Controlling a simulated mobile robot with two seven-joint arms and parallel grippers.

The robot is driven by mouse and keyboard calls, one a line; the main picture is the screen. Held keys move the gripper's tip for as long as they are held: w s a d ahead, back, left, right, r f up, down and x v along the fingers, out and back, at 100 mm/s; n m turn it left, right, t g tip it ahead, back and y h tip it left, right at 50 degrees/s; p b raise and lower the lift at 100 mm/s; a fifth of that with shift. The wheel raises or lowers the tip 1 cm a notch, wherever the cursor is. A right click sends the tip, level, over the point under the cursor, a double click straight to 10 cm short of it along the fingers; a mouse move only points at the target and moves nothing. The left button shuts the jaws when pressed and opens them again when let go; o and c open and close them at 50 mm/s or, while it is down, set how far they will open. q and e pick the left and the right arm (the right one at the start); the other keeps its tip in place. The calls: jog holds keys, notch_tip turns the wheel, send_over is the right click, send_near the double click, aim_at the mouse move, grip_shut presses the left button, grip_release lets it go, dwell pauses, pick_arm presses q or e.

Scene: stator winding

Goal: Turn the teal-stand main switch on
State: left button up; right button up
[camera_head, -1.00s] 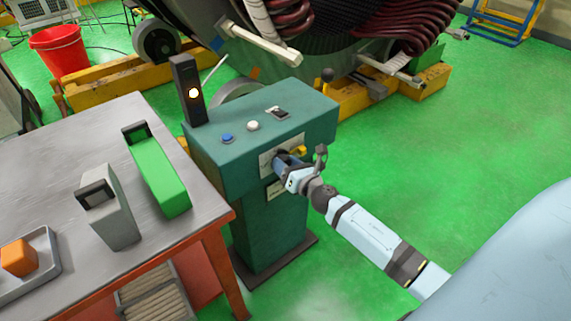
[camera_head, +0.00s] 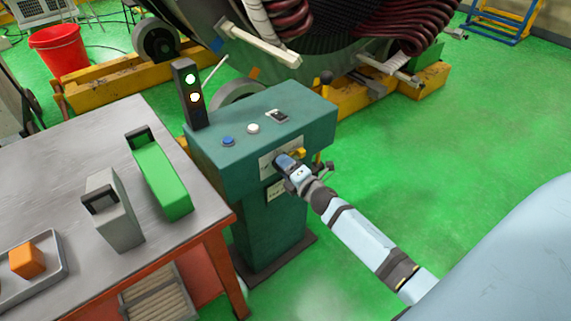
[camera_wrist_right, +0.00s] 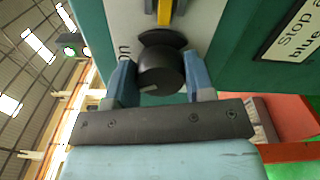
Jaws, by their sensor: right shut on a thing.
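The teal stand (camera_head: 262,138) stands in the middle of the head view, with a pale plate (camera_head: 268,166) on its front face. In the right wrist view the main switch is a round black knob (camera_wrist_right: 161,70) with a white mark on its lower left, beside the letters "on". My right gripper (camera_head: 284,163) is at this plate and hides the knob in the head view. In the right wrist view its blue fingers (camera_wrist_right: 160,80) are shut on the knob, one on each side. A dark signal tower (camera_head: 188,92) on the stand shows a green light above an orange-white one. My left gripper is not in view.
A blue button (camera_head: 228,141), a white button (camera_head: 253,128) and a small switch (camera_head: 278,115) are on the stand's top. A table (camera_head: 75,140) with a green block (camera_head: 160,178) and a grey block (camera_head: 117,215) stands at left. Green floor lies open at right.

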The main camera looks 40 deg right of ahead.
jog(key=m+p, duration=0.1)
jog(key=m, duration=0.1)
jog(key=shift+m, duration=0.4)
jog(key=shift+m+p, duration=0.45)
jog(key=shift+m, duration=0.45)
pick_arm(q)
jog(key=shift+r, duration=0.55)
pick_arm(e)
jog(key=shift+m, duration=0.3)
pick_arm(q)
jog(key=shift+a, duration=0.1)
pick_arm(e)
jog(key=shift+f, duration=0.1)
jog(key=o, duration=0.9)
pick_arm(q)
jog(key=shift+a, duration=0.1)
